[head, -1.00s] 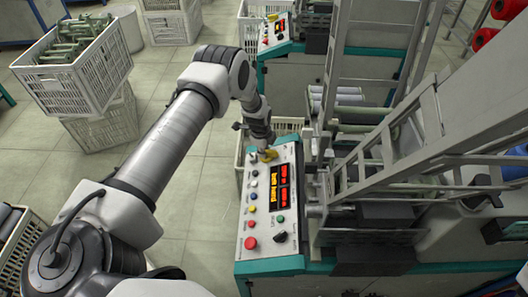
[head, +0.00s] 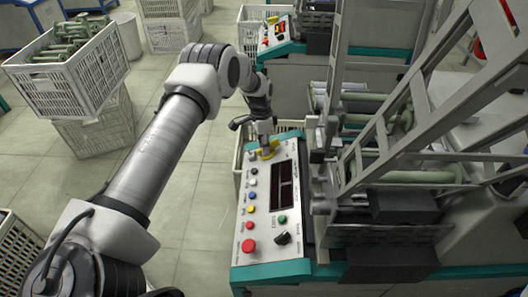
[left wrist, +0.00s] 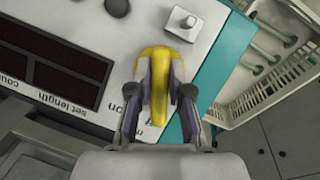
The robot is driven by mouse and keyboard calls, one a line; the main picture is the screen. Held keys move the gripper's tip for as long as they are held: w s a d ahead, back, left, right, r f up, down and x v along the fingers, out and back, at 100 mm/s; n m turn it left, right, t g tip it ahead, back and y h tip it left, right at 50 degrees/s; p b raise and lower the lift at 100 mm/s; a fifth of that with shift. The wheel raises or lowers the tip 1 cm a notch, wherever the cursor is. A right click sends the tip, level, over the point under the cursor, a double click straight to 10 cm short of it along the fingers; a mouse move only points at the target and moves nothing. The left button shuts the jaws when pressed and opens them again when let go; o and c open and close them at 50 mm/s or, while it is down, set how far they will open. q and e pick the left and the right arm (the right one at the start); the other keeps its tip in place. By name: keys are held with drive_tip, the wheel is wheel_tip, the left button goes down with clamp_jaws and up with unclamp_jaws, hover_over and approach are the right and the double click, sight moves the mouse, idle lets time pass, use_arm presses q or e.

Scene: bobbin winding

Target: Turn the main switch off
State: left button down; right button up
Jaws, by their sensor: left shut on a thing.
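The main switch, a yellow handle (head: 269,151), stands at the far end of the white control panel (head: 267,222). My left gripper (head: 265,145) reaches down onto it from above. In the left wrist view the yellow handle (left wrist: 155,54) lies between the two dark fingers of my left gripper (left wrist: 159,80), which is shut on it. The fingers cover part of its sides. The panel's display (head: 285,185) is dark, and its dark windows (left wrist: 50,58) also show in the left wrist view. My right gripper is not in view.
A red button (head: 248,246), a black knob (head: 283,238) and several small coloured buttons sit on the nearer panel. Metal machine frames (head: 420,130) crowd the right side. A white crate (head: 72,70) of bobbins stands on another crate at the left. Grey floor is clear between.

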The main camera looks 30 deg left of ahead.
use_arm(q)
drive_tip(key=shift+s+d+f+n+g+h+b, duration=0.1)
drive_tip(key=shift+s+f+n+g+h+b, duration=0.15)
drive_tip(key=shift+n+b, duration=0.3)
drive_tip(key=c, duration=1.1)
unclamp_jaws()
drive_tip(key=shift+w, duration=0.2)
drive_tip(key=shift+r, duration=0.1)
drive_tip(key=shift+r, duration=0.35)
drive_tip(key=v, duration=1.1)
drive_tip(key=shift+w+r, duration=0.1)
